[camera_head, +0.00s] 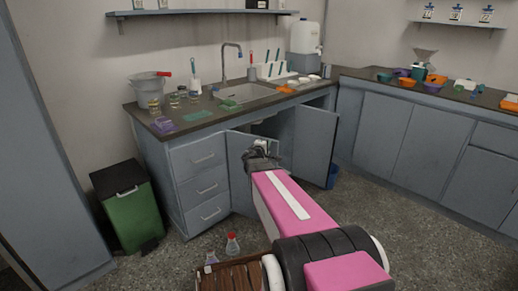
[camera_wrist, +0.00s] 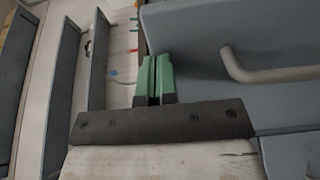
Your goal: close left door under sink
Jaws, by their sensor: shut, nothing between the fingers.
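The left door (camera_head: 238,172) under the sink stands open, swung out from the cabinet, in the head view. The right door (camera_head: 316,145) is also open, with the dark cabinet interior between them. My gripper (camera_head: 260,144) is in front of this opening, beside the free edge of the left door. In the wrist view, the green fingers of my gripper (camera_wrist: 155,60) are shut together with nothing between them. A grey-blue panel with a curved metal handle (camera_wrist: 270,74) lies close at their right. I cannot tell whether the fingers touch it.
The sink (camera_head: 245,93) and faucet (camera_head: 232,48) are on the counter above. Drawers (camera_head: 203,180) are left of the left door. A green bin (camera_head: 135,212) stands at far left. A blue bucket (camera_head: 332,176) is beside the right door. Floor at right is clear.

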